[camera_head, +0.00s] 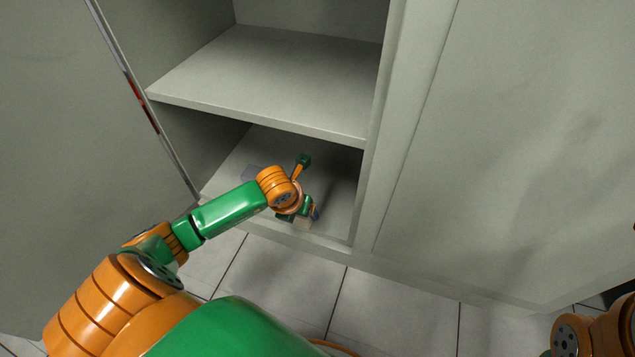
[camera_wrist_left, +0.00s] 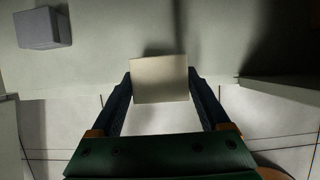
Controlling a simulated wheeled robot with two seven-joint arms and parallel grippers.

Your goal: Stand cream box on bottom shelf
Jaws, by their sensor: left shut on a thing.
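The cream box (camera_wrist_left: 160,80) is held between the two fingertips of my left gripper (camera_wrist_left: 160,87). In the head view, the box (camera_head: 303,224) shows as a small pale patch below my left gripper (camera_head: 307,211), at the front edge of the bottom shelf (camera_head: 335,200). My left wrist hides much of the gripper there. In the wrist view, a shadow lies on the shelf just beyond the box. Whether the box touches the shelf I cannot tell. My right gripper is out of view.
A grey-blue box (camera_wrist_left: 42,28) stands on the bottom shelf, left of the cream box; it also shows in the head view (camera_head: 252,174), partly hidden by my arm. The middle shelf (camera_head: 270,80) hangs above. A post (camera_head: 378,150) bounds the right side, and an open door (camera_head: 60,130) the left.

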